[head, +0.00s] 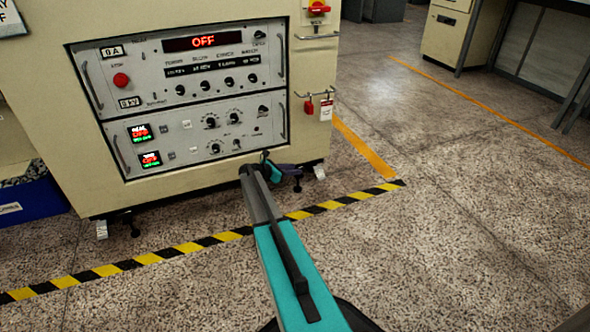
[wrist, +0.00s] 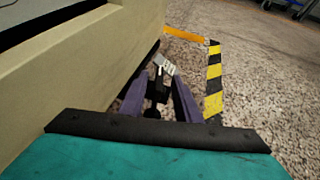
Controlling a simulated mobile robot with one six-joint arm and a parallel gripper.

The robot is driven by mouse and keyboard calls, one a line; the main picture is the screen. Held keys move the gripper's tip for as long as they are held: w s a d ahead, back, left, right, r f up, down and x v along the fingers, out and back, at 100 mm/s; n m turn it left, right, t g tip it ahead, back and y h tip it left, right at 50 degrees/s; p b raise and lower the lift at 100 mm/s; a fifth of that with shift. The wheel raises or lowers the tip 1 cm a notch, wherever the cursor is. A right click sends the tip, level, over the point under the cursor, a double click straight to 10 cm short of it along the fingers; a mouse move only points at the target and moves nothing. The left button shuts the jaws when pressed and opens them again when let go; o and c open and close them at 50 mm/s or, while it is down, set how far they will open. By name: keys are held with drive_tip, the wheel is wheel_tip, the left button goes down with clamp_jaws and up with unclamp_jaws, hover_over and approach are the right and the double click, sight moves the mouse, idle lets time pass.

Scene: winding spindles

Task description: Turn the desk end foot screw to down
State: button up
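A black foot screw (head: 297,187) is under the lower right corner of the cream cabinet (head: 220,184).
Another foot screw (head: 134,228) with a pale tag (head: 101,229) is at the cabinet's left. A yellow-black floor stripe (head: 215,238) runs along the front. A blue bin (head: 30,200) stands at far left.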

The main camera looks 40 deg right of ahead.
drive_tip(key=p+v, duration=0.5)
drive_tip(key=v, duration=0.7)
drive_tip(key=shift+a+r+p, duration=0.1)
drive_tip(key=shift+p, duration=0.2)
drive_tip(key=s+a+r+m+g+y+p, duration=0.1)
drive_tip(key=s+a+r+m+y+p, duration=0.4)
drive_tip(key=s+a+p, duration=0.85)
drive_tip(key=s+a+r+m+y+p, duration=0.25)
drive_tip(key=s+a+r+p, duration=0.35)
drive_tip(key=s+a+p, duration=0.65)
drive_tip(key=s+a+r+m+g+y+p, duration=0.2)
drive_tip(key=s+a+r+m+y+p, duration=0.4)
drive_tip(key=s+a+r+p, duration=1.6)
wheel_tip(320, 180, up, 3)
drive_tip(key=a+m+p, duration=0.1)
drive_tip(key=m+p, duration=0.2)
drive_tip(key=p, duration=0.4)
drive_tip(key=shift+a+g, duration=0.2)
drive_tip(key=shift+g, duration=0.2)
